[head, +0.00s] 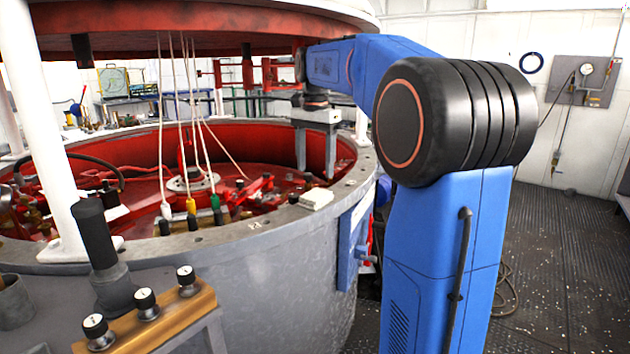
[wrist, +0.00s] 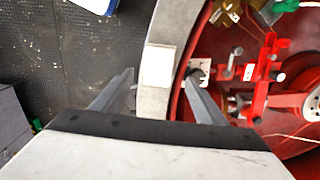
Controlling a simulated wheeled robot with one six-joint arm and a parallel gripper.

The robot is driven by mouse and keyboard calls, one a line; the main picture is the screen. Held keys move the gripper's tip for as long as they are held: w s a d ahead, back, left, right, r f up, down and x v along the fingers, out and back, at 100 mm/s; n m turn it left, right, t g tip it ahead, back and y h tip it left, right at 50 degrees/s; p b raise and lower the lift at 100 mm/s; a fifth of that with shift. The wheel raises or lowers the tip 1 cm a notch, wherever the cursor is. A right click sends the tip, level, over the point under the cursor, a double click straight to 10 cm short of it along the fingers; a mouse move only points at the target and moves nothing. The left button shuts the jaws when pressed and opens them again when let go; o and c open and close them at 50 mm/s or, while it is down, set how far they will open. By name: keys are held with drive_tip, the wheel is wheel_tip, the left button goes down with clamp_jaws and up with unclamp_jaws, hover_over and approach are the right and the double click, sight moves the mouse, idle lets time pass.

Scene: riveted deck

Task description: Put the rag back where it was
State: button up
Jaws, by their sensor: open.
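A small white folded rag (head: 316,199) lies flat on the grey rim (head: 262,222) of the large round vessel. It also shows in the wrist view as a white rectangle (wrist: 157,66) on the rim (wrist: 152,105). My gripper (head: 316,168) is open, with its fingers pointing down, and looks higher than the rag and apart from it. In the wrist view my gripper (wrist: 161,76) has one finger to each side of the rag in the picture, with nothing held between them. The exact height above the rim is hard to tell.
The vessel's red interior (head: 140,165) holds cables, fittings and a red mechanism (wrist: 262,75). A white post (head: 45,120) and a wooden block with black knobs (head: 150,320) stand at left. A red-edged lid (head: 200,30) hangs overhead. Dark deck (head: 560,250) is open at right.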

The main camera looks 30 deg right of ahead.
drive_tip(key=shift+r, duration=2.05)
drive_tip(key=s+a+f+n+t, duration=0.1)
drive_tip(key=s+a+f+n, duration=0.3)
drive_tip(key=s+f, duration=0.4)
drive_tip(key=s+a+f+n+t, duration=0.2)
drive_tip(key=s+a+f+n, duration=0.3)
drive_tip(key=s+f, duration=0.4)
drive_tip(key=s+a+f+n+t, duration=0.1)
drive_tip(key=s+a+f+n, duration=0.4)
drive_tip(key=s, duration=0.8)
wheel_tip(320, 180, down, 4)
drive_tip(key=shift+a+r+t, duration=0.25)
drive_tip(key=shift+a+t, duration=0.15)
drive_tip(key=shift+a, duration=0.4)
drive_tip(key=shift+s, duration=0.1)
